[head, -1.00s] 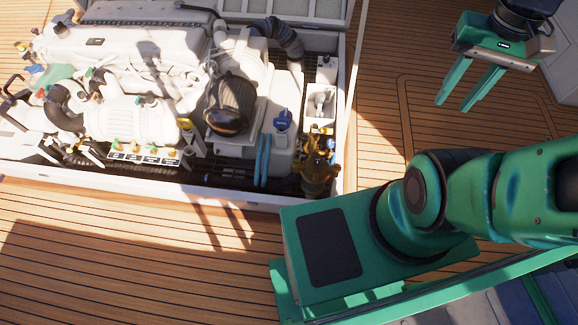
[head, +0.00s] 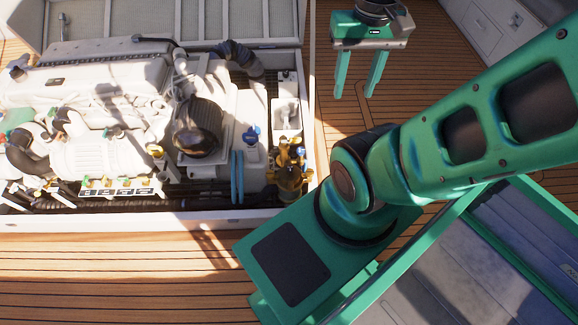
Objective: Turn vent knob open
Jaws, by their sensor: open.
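My gripper (head: 358,90) is open and empty at the top right of the head view, its two green fingers pointing down and well apart. It is to the right of the engine hatch and clear of it. A blue knob (head: 250,133) sits on the white tank beside the black ribbed cylinder. Several small yellow and green knobs (head: 119,184) line the front of the engine. Brass fittings (head: 289,170) stand in the hatch's right front corner. I cannot tell which of these is the vent knob.
The white engine (head: 100,85) fills the open hatch, with a raised rim (head: 215,218) along its front. A black ribbed cylinder (head: 197,125) and a dark hose (head: 238,55) rise from it. Bare wooden deck (head: 120,270) lies in front and to the right.

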